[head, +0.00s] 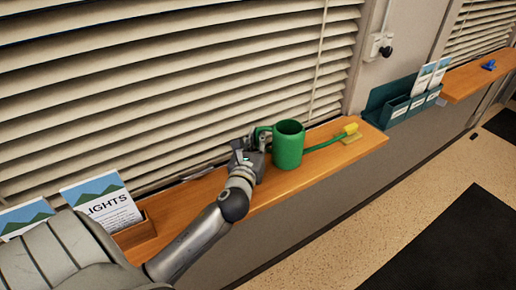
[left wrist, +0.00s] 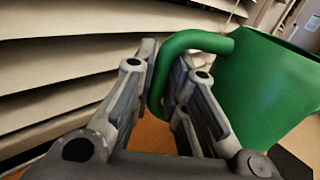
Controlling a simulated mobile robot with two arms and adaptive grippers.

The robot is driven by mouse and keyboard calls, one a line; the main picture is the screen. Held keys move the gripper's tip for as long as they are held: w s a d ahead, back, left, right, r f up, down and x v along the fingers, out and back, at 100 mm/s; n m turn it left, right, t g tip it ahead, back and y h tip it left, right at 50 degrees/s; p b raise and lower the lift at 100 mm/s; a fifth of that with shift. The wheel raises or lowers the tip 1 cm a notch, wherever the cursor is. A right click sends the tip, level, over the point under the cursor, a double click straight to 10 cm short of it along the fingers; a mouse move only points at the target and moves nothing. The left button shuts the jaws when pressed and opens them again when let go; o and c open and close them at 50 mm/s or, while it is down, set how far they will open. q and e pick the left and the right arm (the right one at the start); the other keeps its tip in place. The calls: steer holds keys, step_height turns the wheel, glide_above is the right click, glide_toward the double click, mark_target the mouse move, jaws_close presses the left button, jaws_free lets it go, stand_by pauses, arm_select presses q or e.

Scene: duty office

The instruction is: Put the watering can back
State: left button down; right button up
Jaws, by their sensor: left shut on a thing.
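The green watering can (head: 288,146) is upright at the wooden sill (head: 255,207), its spout pointing right and ending in a yellow rose (head: 350,129). Whether its base touches the sill I cannot tell. My left gripper (head: 258,142) is at the can's left side, shut on its handle. In the left wrist view the green handle (left wrist: 190,40) passes between the two fingers of the gripper (left wrist: 165,90), and the can's body (left wrist: 262,90) is to the right. My right gripper is not in view.
A small yellowish pad (head: 352,138) lies under the rose near the sill's right end. Blinds (head: 150,90) hang close behind. Leaflets in a wooden holder (head: 137,233) stand at the left. A teal leaflet rack (head: 390,108) is beyond the sill's end, before another wooden ledge (head: 470,78).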

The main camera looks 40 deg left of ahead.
arm_select(q)
steer(key=shift+w+f, duration=0.1)
steer(key=shift+f, duration=1.45)
steer(key=shift+f, duration=0.2)
steer(key=c, duration=1.5)
jaws_free()
steer(key=shift+o, duration=0.2)
